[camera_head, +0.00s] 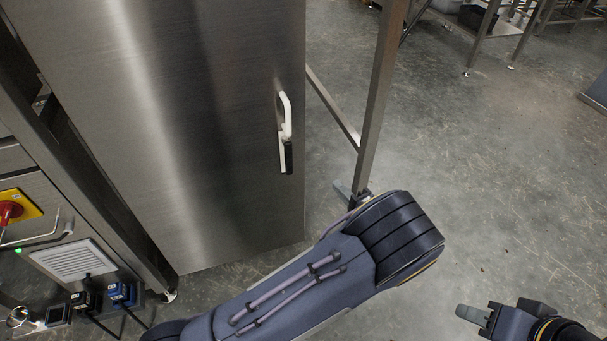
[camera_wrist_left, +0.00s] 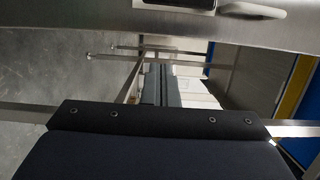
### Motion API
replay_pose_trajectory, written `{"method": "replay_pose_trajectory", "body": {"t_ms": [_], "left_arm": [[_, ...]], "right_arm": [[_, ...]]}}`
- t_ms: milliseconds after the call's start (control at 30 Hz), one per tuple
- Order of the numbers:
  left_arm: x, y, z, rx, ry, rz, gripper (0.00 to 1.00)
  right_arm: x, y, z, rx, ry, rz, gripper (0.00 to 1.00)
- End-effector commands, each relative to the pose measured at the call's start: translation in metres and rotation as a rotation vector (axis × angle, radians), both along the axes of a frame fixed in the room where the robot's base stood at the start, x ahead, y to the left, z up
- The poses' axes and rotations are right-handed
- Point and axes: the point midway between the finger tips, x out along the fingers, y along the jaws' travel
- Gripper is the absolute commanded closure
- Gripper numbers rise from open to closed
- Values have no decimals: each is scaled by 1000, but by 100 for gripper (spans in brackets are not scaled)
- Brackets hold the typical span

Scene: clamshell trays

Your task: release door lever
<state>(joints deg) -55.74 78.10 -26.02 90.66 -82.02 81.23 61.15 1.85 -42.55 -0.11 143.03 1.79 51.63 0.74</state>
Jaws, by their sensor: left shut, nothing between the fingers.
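The door lever (camera_head: 285,130) is a white handle with a black lower part, mounted near the right edge of the steel door (camera_head: 200,120). In the left wrist view its white part (camera_wrist_left: 250,10) shows at the top edge, partly cut off. My left gripper (camera_head: 343,188) is to the right of and below the lever, past the door's edge and apart from it. Its fingers (camera_wrist_left: 159,84) are together with nothing between them. My forearm hides part of this gripper in the head view. My right gripper (camera_head: 472,314) is low at the right, away from the door; its opening is unclear.
A steel post (camera_head: 378,90) stands right of the door, close behind my left gripper. A control panel with a red switch (camera_head: 10,211) is at the left. Steel racks (camera_head: 480,30) stand at the back right. The grey floor between is clear.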

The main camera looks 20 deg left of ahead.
Motion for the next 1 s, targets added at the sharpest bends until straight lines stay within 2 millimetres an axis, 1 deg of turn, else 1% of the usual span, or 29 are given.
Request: {"method": "replay_pose_trajectory", "body": {"t_ms": [233,367,467,800,900,1000], "left_arm": [[1,3,0,-2,4,3,100],[9,12,-1,-2,4,6,100],[21,26,-2,-3,4,8,100],[69,80,-3,-2,5,8,100],[56,92,-2,-1,6,5,100],[49,101,-1,-1,5,5,100]], "right_arm": [[0,0,0,0,0,0,64],[0,0,-4,0,0,0,64],[0,0,-10,0,0,0,64],[0,0,-29,0,0,0,64],[0,0,-33,0,0,0,64],[0,0,-36,0,0,0,64]]}}
